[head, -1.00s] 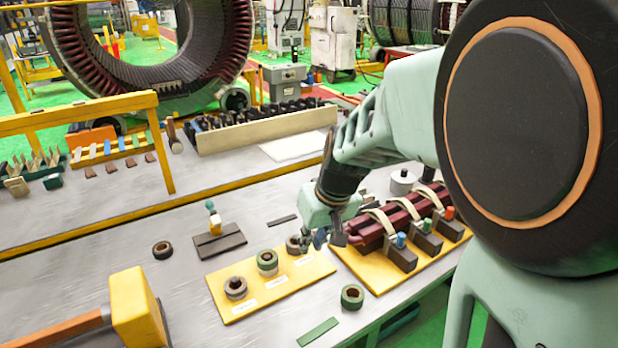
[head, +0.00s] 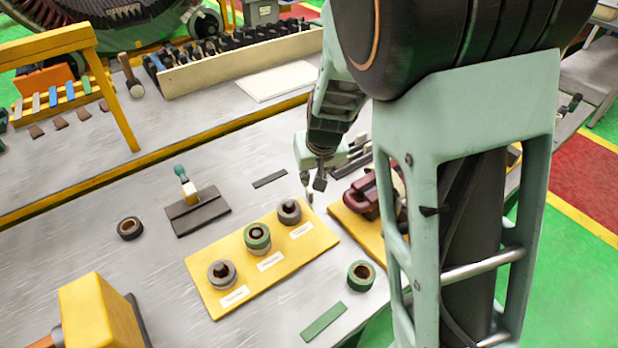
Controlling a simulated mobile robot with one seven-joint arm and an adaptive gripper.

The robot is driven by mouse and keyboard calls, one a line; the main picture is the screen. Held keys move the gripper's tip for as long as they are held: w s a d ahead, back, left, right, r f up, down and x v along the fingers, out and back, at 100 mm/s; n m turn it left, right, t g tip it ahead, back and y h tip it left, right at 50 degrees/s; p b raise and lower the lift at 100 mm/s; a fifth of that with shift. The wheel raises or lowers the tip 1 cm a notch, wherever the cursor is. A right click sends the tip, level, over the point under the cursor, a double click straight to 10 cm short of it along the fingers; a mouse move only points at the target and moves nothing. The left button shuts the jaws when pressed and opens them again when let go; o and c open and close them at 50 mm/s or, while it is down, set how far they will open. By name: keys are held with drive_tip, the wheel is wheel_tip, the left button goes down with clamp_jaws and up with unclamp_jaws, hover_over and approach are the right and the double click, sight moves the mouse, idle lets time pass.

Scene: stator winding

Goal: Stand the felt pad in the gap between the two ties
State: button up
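The dark red coil bars (head: 357,199) lie on a yellow board at the right, mostly hidden behind my arm. One pale tie (head: 398,182) shows in part at their edge; the other ties and the gap are hidden. A flat green strip (head: 323,322) lies on the table at the front, and a thin dark strip (head: 269,178) lies behind the tape board. I cannot tell whether either is the felt pad. My gripper (head: 313,187) points down just left of the coil bars, above the table. Its two fingers look apart, with nothing clearly seen between them.
A yellow board (head: 218,301) with several tape rolls stands left of the coil. A loose green roll (head: 361,275), a dark roll (head: 130,228), a dark plate with a teal-knobbed handle (head: 198,210) and a yellow mallet head (head: 98,312) surround it. A yellow rail crosses behind.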

sight(310, 189)
drive_tip(key=b+x, duration=0.1)
drive_tip(key=x, duration=0.8)
drive_tip(key=shift+d, duration=0.15)
clamp_jaws()
